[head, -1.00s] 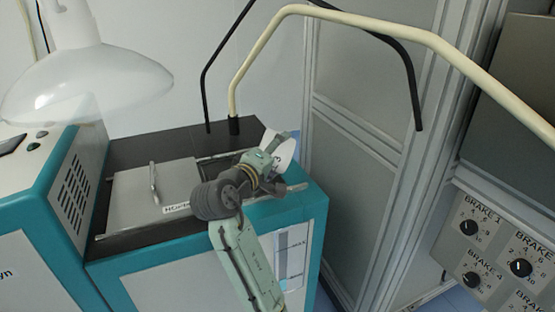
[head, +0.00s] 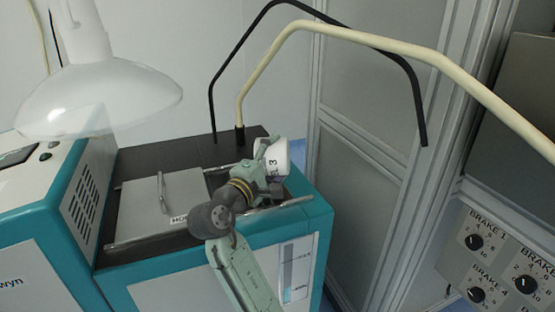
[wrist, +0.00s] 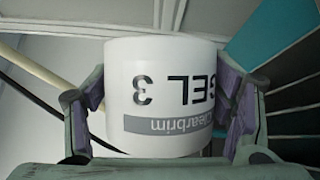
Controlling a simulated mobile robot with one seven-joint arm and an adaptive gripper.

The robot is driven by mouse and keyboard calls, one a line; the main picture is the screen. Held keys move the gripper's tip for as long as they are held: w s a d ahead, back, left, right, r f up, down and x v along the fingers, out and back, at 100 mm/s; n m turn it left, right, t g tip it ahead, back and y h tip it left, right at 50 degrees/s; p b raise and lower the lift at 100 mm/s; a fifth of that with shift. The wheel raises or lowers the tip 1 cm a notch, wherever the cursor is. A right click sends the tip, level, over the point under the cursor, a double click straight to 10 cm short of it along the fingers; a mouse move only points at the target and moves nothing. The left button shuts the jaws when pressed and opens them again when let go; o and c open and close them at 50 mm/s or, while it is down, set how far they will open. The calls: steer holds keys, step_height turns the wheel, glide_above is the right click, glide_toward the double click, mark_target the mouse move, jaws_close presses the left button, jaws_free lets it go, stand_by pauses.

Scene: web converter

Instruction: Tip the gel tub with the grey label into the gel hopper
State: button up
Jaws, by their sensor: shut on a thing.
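The gel tub (head: 275,160) is a white cylinder. In the wrist view the tub (wrist: 165,85) shows "GEL 3" and a grey label (wrist: 165,129) reading "clearbrim", both upside down there. My gripper (head: 259,163) is shut on the tub, with a finger on each side of it in the wrist view. It holds the tub over the right part of the teal machine's top. The gel hopper has a grey lid (head: 158,203) with a handle. A dark gap (head: 218,178) lies right of the lid, partly hidden by my gripper. The tub's contents are not visible.
Metal rails (head: 272,211) run across the machine top beside the lid. A cream bent tube (head: 330,30) and a black one (head: 223,72) arch above. A white lamp shade (head: 100,98) hangs at left. A brake dial panel (head: 490,265) stands at right.

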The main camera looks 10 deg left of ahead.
steer(key=shift+s+a+r+n+t, duration=0.1)
steer(key=shift+a+r+n+t, duration=0.25)
steer(key=shift+n, duration=0.55)
steer(key=shift+a+r+n+t, duration=0.15)
steer(key=shift+a+n+t, duration=0.35)
steer(key=shift+n, duration=0.4)
steer(key=shift+p, duration=0.35)
stand_by(1.0)
